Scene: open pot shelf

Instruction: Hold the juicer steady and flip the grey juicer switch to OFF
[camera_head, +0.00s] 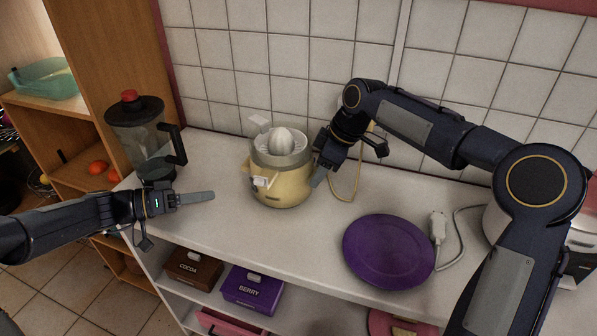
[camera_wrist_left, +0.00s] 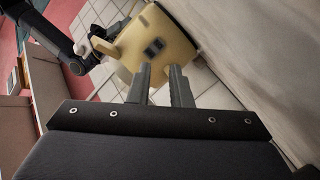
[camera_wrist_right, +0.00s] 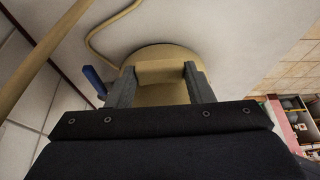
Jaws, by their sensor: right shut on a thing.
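The juicer (camera_head: 281,188) is pale yellow with a grey-white reamer top and stands upright on the white counter. In the left wrist view its body (camera_wrist_left: 160,25) shows a small dark grey switch (camera_wrist_left: 153,48); I cannot tell its setting. My right gripper (camera_head: 322,170) is shut on the juicer's right side. In the right wrist view its fingers (camera_wrist_right: 155,88) sit on either side of a yellow part (camera_wrist_right: 158,72). My left gripper (camera_head: 205,197) is left of the juicer, apart from it. In the left wrist view its fingers (camera_wrist_left: 161,85) are parted and empty, pointing toward the switch side.
A blender (camera_head: 140,135) with a red cap stands behind my left gripper. A purple plate (camera_head: 388,251) lies at front right, beside a white plug (camera_head: 438,225) and cord. COCOA (camera_head: 194,268) and BERRY (camera_head: 252,290) boxes sit on the shelf below. A tiled wall closes the back.

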